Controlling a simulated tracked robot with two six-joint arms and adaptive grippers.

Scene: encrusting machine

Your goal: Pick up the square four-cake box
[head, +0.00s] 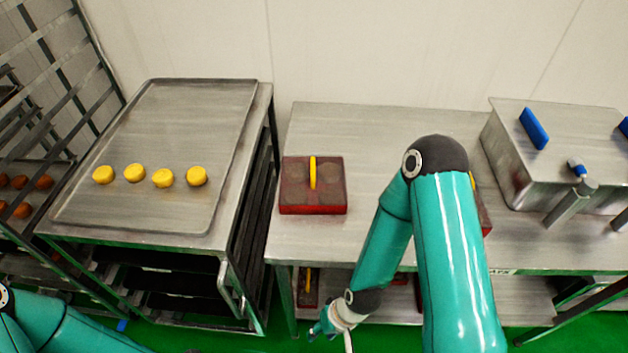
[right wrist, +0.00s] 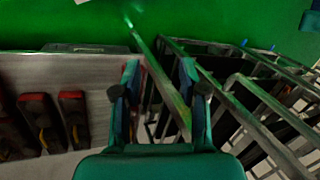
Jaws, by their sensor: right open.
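A square red box (head: 313,203) with round dark shapes under its top and an upright yellow strip sits at the left end of the steel table. Another red box (head: 486,216) is mostly hidden behind my right arm. My right gripper (head: 330,322) is low in front of the table's front edge, below and apart from the square box.
The steel table (head: 375,125) has a lower shelf (head: 520,300) with more red boxes (head: 307,288); several red-and-black boxes (right wrist: 40,118) show in the wrist view. A tray (head: 190,110) with several yellow cakes (head: 162,178) stands left. A steel machine (head: 545,175) stands right.

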